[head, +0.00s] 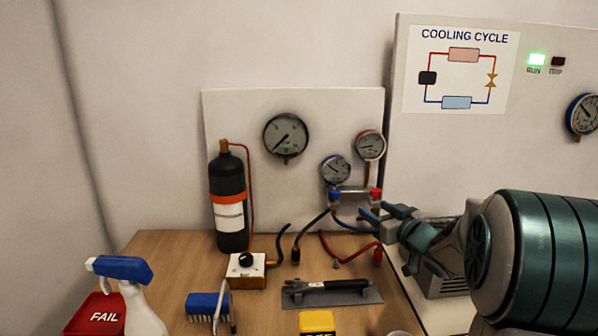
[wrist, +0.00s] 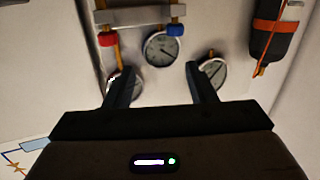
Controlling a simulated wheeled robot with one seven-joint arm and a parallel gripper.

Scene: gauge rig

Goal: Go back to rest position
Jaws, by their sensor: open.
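My gripper (head: 370,213) is at the right of the head view, in front of the gauge board and just right of the manifold's hoses. In the wrist view my gripper (wrist: 157,70) has its two fingers spread apart with nothing between them. My arm comes in from the right edge of the head view and hides part of the bench and the right-hand panel's base. The manifold (head: 355,192) has a blue and a red knob; it also shows at the top of the wrist view (wrist: 140,16).
The board (head: 235,112) carries a large gauge (head: 286,136) and two small ones. A black bottle (head: 230,180) stands left. On the bench are a valve box (head: 247,270), trowel (head: 331,293), blue brush (head: 207,304), yellow block (head: 316,322), spray bottle (head: 138,300) and red FAIL bin (head: 95,316).

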